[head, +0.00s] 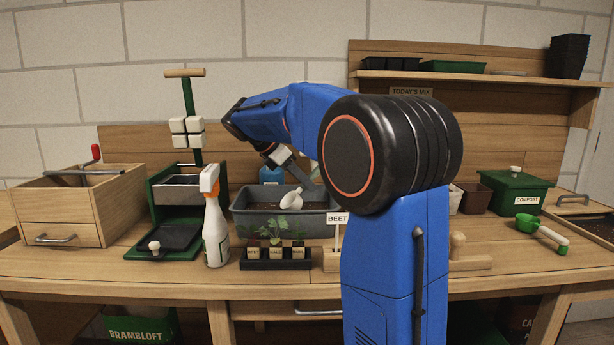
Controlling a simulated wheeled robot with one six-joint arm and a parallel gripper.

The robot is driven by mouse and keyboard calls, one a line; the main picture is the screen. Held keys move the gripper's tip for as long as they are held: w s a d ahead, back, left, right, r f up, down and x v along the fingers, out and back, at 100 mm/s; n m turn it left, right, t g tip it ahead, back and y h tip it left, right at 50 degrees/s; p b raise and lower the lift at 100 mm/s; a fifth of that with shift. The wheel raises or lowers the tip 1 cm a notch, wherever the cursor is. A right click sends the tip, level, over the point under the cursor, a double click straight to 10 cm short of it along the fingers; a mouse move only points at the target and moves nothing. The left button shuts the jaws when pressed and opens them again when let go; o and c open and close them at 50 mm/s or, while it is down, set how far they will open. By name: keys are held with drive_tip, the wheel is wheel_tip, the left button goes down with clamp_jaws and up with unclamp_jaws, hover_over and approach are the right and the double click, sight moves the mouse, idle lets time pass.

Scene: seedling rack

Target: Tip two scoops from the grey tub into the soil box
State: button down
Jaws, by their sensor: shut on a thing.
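The grey tub (240,222) stands mid-bench with dark soil in it. My gripper (304,179) points down over the tub, partly hidden behind my own blue arm. It is shut on a white scoop (291,199), whose cup is at the tub, low over or touching the soil; I cannot tell which. The scoop's handle is mostly hidden. No box is labelled as the soil box. An open wooden box (75,200) with a drawer stands at the far left, with a red-handled tool across it; its inside is hardly visible.
A green stand with a metal box (176,190) and a spray bottle (214,230) stand left of the tub. A seedling tray (275,265) and a BEET sign (337,219) are in front. A COMPOST bin (520,195) and green scoop (543,233) lie right.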

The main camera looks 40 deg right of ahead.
sight(296, 192)
drive_tip(key=shift+w+a+f, duration=0.1)
drive_tip(key=shift+a+f, duration=0.2)
drive_tip(key=shift+f, duration=0.45)
drive_tip(key=shift+a+f, duration=0.3)
drive_tip(key=shift+f, duration=0.4)
drive_tip(key=shift+w+a+f+y, duration=0.15)
drive_tip(key=shift+w+a+y, duration=0.05)
drive_tip(key=shift+a+y, duration=0.5)
drive_tip(key=shift+s+d+f+y, duration=0.1)
drive_tip(key=shift+d+y, duration=0.15)
drive_tip(key=shift+y, duration=0.15)
drive_tip(key=shift+d+f+t+y, duration=0.25)
drive_tip(key=shift+t+y, duration=0.25)
drive_tip(key=shift+y, duration=0.6)
drive_tip(key=shift+r, duration=0.55)
drive_tip(key=shift+s+d+r+t+y, duration=0.15)
drive_tip(key=shift+d+r+y, duration=0.4)
drive_tip(key=shift+r, duration=1)
drive_tip(key=shift+s+d+r+t+y, duration=0.1)
drive_tip(key=shift+d+r+y, duration=0.2)
drive_tip(key=shift+r+y, duration=0.9)
drive_tip(key=shift+s+d+r+t+y, duration=0.2)
drive_tip(key=shift+d+r, duration=0.25)
drive_tip(key=shift+r, duration=1.5)
drive_tip(key=shift+w, duration=0.1)
